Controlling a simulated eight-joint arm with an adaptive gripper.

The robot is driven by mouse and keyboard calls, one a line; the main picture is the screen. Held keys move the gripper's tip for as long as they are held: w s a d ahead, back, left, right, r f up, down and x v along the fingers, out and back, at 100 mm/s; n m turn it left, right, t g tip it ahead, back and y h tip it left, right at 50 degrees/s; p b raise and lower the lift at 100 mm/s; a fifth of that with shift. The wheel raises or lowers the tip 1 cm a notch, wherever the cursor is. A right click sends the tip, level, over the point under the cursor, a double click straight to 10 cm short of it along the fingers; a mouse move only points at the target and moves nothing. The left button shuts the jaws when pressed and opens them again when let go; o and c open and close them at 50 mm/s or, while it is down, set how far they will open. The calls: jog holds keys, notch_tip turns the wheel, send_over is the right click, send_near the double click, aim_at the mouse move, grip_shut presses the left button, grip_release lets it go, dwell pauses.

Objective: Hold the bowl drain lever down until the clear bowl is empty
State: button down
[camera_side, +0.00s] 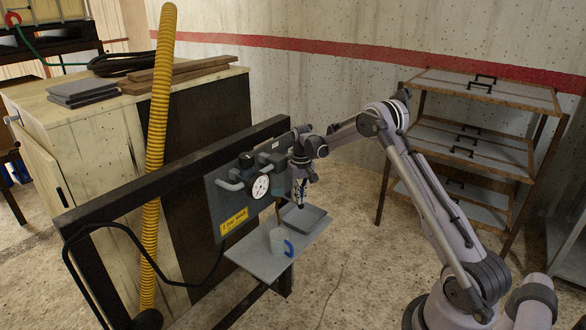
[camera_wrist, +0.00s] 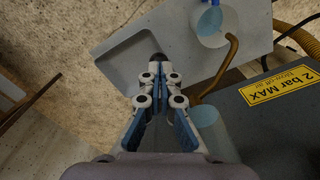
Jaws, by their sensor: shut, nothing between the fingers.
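My gripper (camera_wrist: 161,78) is shut and empty, pointing down over the grey shelf in the wrist view. In the side view my gripper (camera_side: 301,203) is in front of the panel, above the shelf's far part. A dark rounded tip (camera_wrist: 159,57) shows right at the fingertips; I cannot tell whether it is the lever's knob or whether the fingers touch it. A clear, pale-blue tinted bowl (camera_wrist: 208,122) is right of the fingers, partly hidden by my gripper. Its liquid level cannot be read. The drain lever cannot be made out clearly.
The panel carries a gauge (camera_side: 261,187) and a yellow label (camera_side: 233,221). A brown curved pipe (camera_wrist: 232,52) is near the bowl.

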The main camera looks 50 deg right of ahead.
notch_tip(320, 180, up, 8)
jog(key=shift+f, duration=0.2)
jog(key=shift+r, duration=0.1)
dwell(0.3)
jog(key=s+a+r+n+t, duration=0.1)
jog(key=s+a+r+t, duration=0.1)
jog(key=s+a+r, duration=0.35)
jog(key=s+a+r+n+t, duration=0.1)
jog(key=s+a+r+n, duration=0.1)
jog(key=a+r, duration=0.65)
jog(key=s+a+f+n+t, duration=0.3)
jog(key=s+a+t, duration=0.1)
jog(key=s+a, duration=0.9)
jog(key=shift+s+a, duration=0.4)
jog(key=shift+s, duration=0.8)
